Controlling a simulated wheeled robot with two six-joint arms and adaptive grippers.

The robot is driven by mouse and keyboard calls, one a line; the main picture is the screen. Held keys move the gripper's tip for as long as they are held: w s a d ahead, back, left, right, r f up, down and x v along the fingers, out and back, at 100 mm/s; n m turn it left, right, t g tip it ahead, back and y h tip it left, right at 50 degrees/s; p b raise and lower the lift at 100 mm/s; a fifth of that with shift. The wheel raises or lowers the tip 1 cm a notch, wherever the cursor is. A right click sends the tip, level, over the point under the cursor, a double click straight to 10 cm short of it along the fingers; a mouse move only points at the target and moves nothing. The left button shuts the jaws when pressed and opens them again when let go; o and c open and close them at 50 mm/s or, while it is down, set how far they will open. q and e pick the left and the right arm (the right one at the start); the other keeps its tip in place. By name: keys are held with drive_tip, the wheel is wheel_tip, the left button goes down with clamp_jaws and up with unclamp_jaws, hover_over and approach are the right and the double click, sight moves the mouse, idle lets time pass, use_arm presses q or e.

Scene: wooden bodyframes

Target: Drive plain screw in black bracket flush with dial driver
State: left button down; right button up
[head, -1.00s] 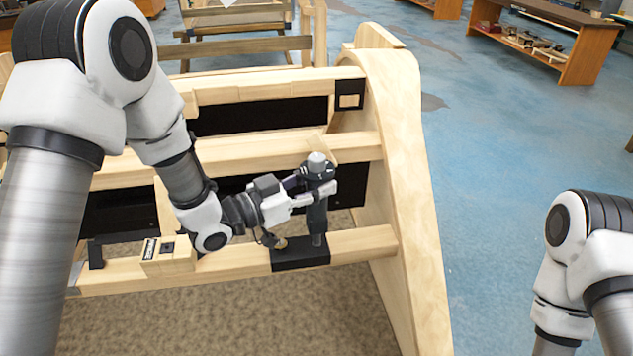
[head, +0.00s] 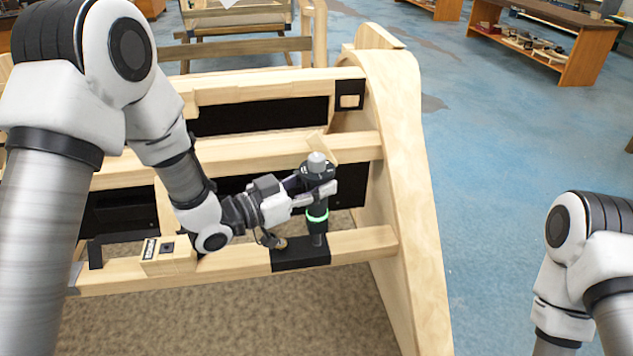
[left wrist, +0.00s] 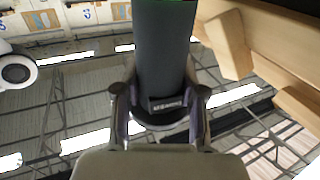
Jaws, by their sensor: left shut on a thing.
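The dial driver (head: 318,229) is a dark cylinder with a grey top, standing upright over the right part of the black bracket (head: 300,259). A green ring glows around its lower body. Its lower end meets the bracket, and the screw under it is hidden. A brass-coloured round head (head: 280,243) shows at the bracket's left part. My left gripper (head: 316,194) is shut around the driver's upper body. The left wrist view shows the driver (left wrist: 165,60) between both fingers. My right arm is at the lower right; its gripper is out of view.
The bracket sits on the front wooden rail (head: 360,243), near the curved side panel (head: 407,150). A wooden block (head: 168,257) with a label and a small black upright part (head: 95,254) sit farther left on the rail. Blue floor lies open to the right.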

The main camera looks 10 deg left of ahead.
sight(317, 156)
use_arm(q)
drive_tip(key=shift+w+r+p, duration=0.15)
drive_tip(key=shift+r+p, duration=0.6)
drive_tip(key=shift+r, duration=0.05)
drive_tip(key=shift+r+p, duration=0.6)
drive_tip(key=shift+r, duration=0.35)
drive_tip(key=shift+r+p, duration=1.2)
drive_tip(key=shift+r, duration=0.5)
